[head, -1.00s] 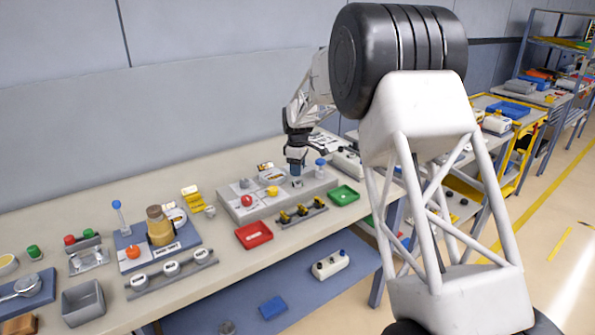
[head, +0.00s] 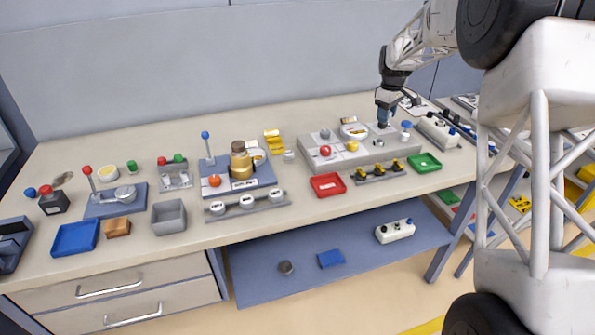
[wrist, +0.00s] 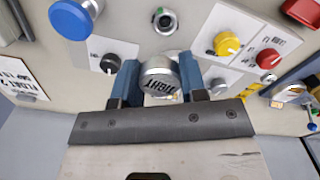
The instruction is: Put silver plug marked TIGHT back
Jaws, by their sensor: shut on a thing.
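My gripper (wrist: 160,88) is shut on the silver plug marked TIGHT (wrist: 162,76), with a blue finger on each side of it. The lettering appears upside down in the wrist view. A round dark-centred hole with a bright metal rim (wrist: 165,20) lies in the grey panel just beyond the plug. In the head view my gripper (head: 384,120) points down over the back right part of the grey panel block (head: 345,165). The plug cannot be made out there, and I cannot tell the gap between plug and panel.
A blue mushroom button (wrist: 76,16), a small black knob (wrist: 110,62), a yellow knob (wrist: 227,43) and a red knob (wrist: 268,58) surround the plug. A red tray (head: 328,185) and a green tray (head: 424,163) lie in front of the block.

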